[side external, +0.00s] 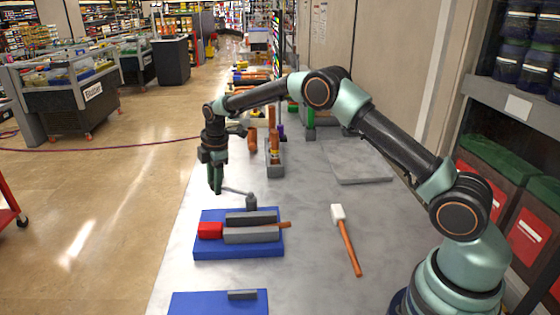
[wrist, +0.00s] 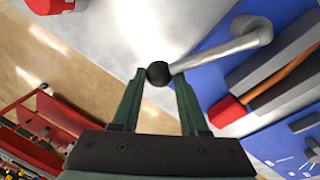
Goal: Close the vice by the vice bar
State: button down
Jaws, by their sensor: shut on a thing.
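The vice stands on a blue base (side external: 238,252), with two grey jaws (side external: 250,237) running left to right. A red block (side external: 210,230) shows at their left end and a brown handle (side external: 285,225) at their right; they look like one tool lying between the jaws. The grey vice bar (side external: 236,191) reaches left from a short post (side external: 251,202) behind the jaws. My gripper (side external: 216,190) points down at the bar's free end. In the wrist view my gripper (wrist: 161,80) is shut on the black knob at the end of the vice bar (wrist: 222,52).
A white-headed mallet (side external: 346,240) lies right of the vice. A second blue base (side external: 215,303) is at the front. A grey bin of tools (side external: 274,168) and a flat grey slab (side external: 358,162) are behind. The bench's left edge is close to my gripper.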

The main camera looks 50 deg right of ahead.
jog(key=shift+s+a+r+n, duration=0.1)
jog(key=shift+s+a+n, duration=0.4)
jog(key=shift+a+n, duration=0.4)
jog(key=a+n, duration=0.1)
jog(key=s+n, duration=0.1)
jog(key=shift+s+a+n, duration=0.25)
jog(key=shift+a+n, duration=0.05)
jog(key=shift+a, duration=0.05)
jog(key=shift+s+a+n, duration=0.65)
jog(key=shift+s+n, duration=0.3)
jog(key=shift+n, duration=0.25)
jog(key=shift+s+a+n, duration=0.3)
jog(key=shift+s+n, duration=0.35)
jog(key=shift+n, duration=0.1)
jog(key=shift+s+a+n, duration=0.3)
jog(key=shift+s+n, duration=0.3)
jog(key=shift+n, duration=0.15)
jog(key=shift+f, duration=0.2)
jog(key=shift+c, duration=2.3)
grip_release()
jog(key=shift+a, duration=0.1)
jog(key=shift+r, duration=0.1)
